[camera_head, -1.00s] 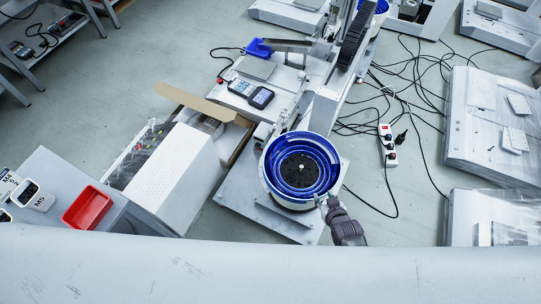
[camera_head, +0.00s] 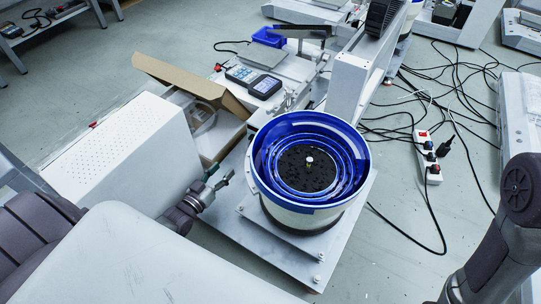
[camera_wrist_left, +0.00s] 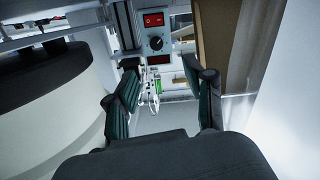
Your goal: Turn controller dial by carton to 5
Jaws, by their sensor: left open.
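In the left wrist view, a grey controller box (camera_wrist_left: 157,31) carries a black round dial (camera_wrist_left: 156,43). A red switch (camera_wrist_left: 153,19) sits above the dial and a red display below it. The number at the dial is too small to read. The brown carton (camera_wrist_left: 220,45) is just right of the controller; it also shows in the head view (camera_head: 188,78). My left gripper (camera_wrist_left: 162,75) is open and empty, with the controller ahead between and beyond its fingers. In the head view, my left gripper (camera_head: 220,177) is between carton and bowl feeder. My right gripper is out of view.
The blue-rimmed bowl feeder (camera_head: 310,200) stands right of my left gripper, close to it. A white perforated box (camera_head: 120,150) stands on the left. A power strip (camera_head: 428,165) and loose black cables lie on the floor at right.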

